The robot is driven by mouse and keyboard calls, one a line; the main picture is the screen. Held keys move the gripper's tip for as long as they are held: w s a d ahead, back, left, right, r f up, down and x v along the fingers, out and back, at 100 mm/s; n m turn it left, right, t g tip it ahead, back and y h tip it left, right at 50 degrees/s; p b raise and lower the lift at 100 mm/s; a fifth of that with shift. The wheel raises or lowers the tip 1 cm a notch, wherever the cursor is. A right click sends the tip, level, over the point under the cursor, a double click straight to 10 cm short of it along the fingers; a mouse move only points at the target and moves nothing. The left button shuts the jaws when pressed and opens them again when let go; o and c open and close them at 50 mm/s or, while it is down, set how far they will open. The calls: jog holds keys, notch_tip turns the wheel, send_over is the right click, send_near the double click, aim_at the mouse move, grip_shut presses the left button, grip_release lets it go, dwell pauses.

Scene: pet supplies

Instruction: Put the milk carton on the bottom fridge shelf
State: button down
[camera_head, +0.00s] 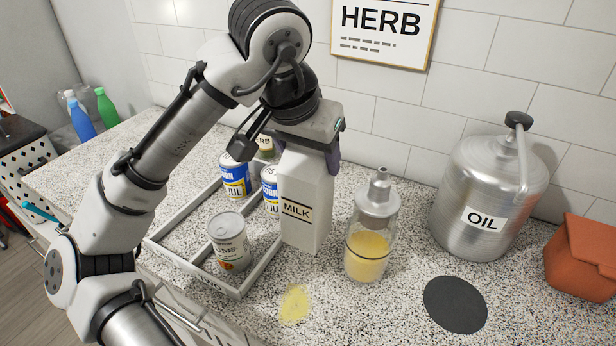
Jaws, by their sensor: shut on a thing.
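The white milk carton (305,212) with a MILK label stands upright at the right edge of the grey tray, over the speckled counter. My gripper (302,148) comes down from above and is shut on the carton's top. The carton's top is partly hidden by the gripper. Whether its base touches the counter, I cannot tell. No fridge or fridge shelf is clearly in view.
Several cans, one a grey can (229,241), stand in the grey tray (243,287). A glass dispenser (368,255) stands close right of the carton. A metal oil canister (480,190), dark round mat (455,304) and terracotta container (582,258) are farther right. Bottles (82,118) stand far left.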

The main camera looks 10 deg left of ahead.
jog(key=shift+f, duration=2.4)
jog(key=shift+c, duration=1.8)
grip_release()
jog(key=shift+f, duration=0.15)
